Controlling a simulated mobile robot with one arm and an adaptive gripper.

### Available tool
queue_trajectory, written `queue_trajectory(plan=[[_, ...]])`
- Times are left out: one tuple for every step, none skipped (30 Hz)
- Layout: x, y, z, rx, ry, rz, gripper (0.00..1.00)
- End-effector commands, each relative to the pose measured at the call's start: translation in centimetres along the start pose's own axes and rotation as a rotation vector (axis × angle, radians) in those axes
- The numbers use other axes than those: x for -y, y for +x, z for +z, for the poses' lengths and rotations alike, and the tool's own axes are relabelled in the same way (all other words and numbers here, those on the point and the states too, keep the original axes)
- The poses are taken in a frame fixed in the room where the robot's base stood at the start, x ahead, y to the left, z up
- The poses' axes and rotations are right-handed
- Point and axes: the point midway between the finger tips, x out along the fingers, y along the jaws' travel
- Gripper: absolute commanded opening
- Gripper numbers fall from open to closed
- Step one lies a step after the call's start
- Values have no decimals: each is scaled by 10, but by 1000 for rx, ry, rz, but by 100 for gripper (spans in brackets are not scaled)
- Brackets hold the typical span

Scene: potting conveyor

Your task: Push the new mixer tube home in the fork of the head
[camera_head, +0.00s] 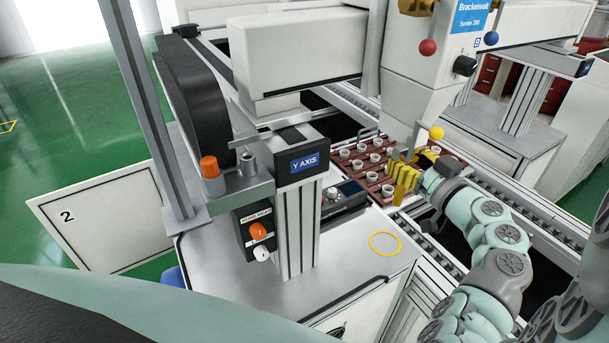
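The white dispensing head (425,80) hangs at the upper right above the conveyor and narrows downward. A thin pale nozzle-like part (415,138) shows below its lower end. I cannot make out the fork or tell whether that part is the new mixer tube. My gripper (405,178), with yellow fingers, is just below the head, beside the red tray. Its fingers overlap from this angle, so I cannot tell how far apart they are or whether they hold anything.
A red tray (378,186) with several white cups sits on the conveyor behind my gripper. The Y AXIS post (297,235) and a black control box (343,203) stand left. A yellow ring (385,243) lies on the bare bench top. A yellow ball knob (436,132) is close above my gripper.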

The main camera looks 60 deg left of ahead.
Motion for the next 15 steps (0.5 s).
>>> queue_trajectory(plan=[[1,0,0,0,0,-2,51],[1,0,0,0,0,-2,53],[1,0,0,0,0,-2,53],[1,0,0,0,0,-2,53],[0,0,0,0,0,-1,53],[0,0,0,0,0,-1,53],[0,0,0,0,0,-1,53],[0,0,0,1,0,-1,53],[0,0,0,1,0,-1,53],[0,-1,0,1,0,0,53],[0,-3,0,1,0,0,53],[0,-6,1,1,0,1,53],[-1,-8,1,1,0,1,53],[-1,-12,1,2,1,2,53],[-2,-18,1,2,1,5,53]])
